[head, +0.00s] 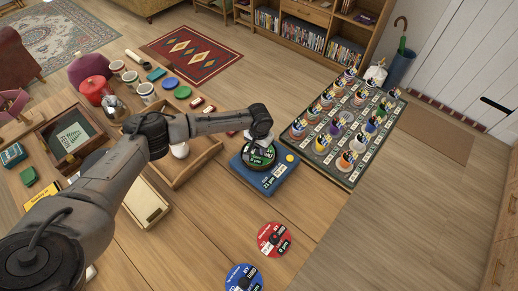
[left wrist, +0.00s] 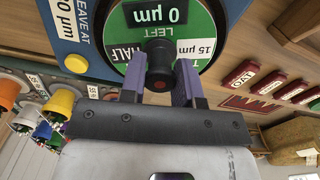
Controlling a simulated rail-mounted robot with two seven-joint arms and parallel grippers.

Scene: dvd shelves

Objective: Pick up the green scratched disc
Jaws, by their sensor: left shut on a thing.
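The green disc (head: 258,157) lies on a blue machine (head: 272,182) at the middle of the head view, partly hidden under my left gripper (head: 262,143). In the left wrist view, the green disc (left wrist: 200,28) carries labels such as "HALF", "LEFT" and "15 µm". A black knob (left wrist: 160,62) stands at its middle, between the fingers of my left gripper (left wrist: 160,85), which is shut on it. I cannot tell whether the knob is fixed to the disc. A red disc (head: 274,239) and a blue disc (head: 243,278) lie apart at the front. My right gripper is not in view.
A wooden tray (head: 205,153) stands left of the machine. A dark board (head: 318,158) with several labelled cups lies to the right. Pots and lids stand at the back left. Bare wood surrounds the red disc.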

